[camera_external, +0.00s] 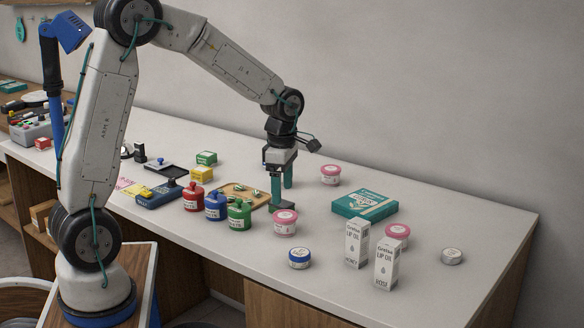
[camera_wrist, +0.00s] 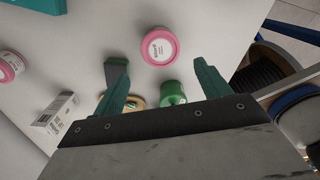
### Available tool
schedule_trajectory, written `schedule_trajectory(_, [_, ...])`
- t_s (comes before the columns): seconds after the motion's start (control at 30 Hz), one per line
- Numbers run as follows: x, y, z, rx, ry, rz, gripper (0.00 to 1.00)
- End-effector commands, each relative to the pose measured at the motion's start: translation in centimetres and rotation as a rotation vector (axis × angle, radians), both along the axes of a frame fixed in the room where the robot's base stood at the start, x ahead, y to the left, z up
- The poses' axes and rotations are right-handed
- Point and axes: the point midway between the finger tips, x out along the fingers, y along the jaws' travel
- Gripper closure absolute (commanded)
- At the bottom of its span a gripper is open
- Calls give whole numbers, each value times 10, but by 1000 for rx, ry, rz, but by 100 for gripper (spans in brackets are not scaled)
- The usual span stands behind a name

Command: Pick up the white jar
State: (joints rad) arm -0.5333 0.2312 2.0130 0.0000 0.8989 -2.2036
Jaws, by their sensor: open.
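A small round whitish-grey jar (camera_external: 452,256) stands alone at the right end of the counter in the external view. I cannot tell for certain which is the white jar; neither is clear in the wrist view. My gripper (camera_external: 281,192) has teal fingers, is open and points down, with nothing seen between its fingers. It is over the middle of the counter, left of both jars. In the wrist view, a pink jar (camera_wrist: 159,46) lies beyond and between the fingertips (camera_wrist: 158,66).
Pink jars (camera_external: 285,222), two lip oil boxes (camera_external: 357,244) and a teal box (camera_external: 364,204) crowd the middle right. The counter's right end is mostly free.

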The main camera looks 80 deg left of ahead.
Motion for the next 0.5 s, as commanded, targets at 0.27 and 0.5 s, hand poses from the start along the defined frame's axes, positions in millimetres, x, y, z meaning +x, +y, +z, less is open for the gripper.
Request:
schedule_trajectory(0.27, [0, -1, -18, 0, 1, 84, 24])
schedule_trajectory(0.5, [4, -4, -48, -1, 2, 82, 24])
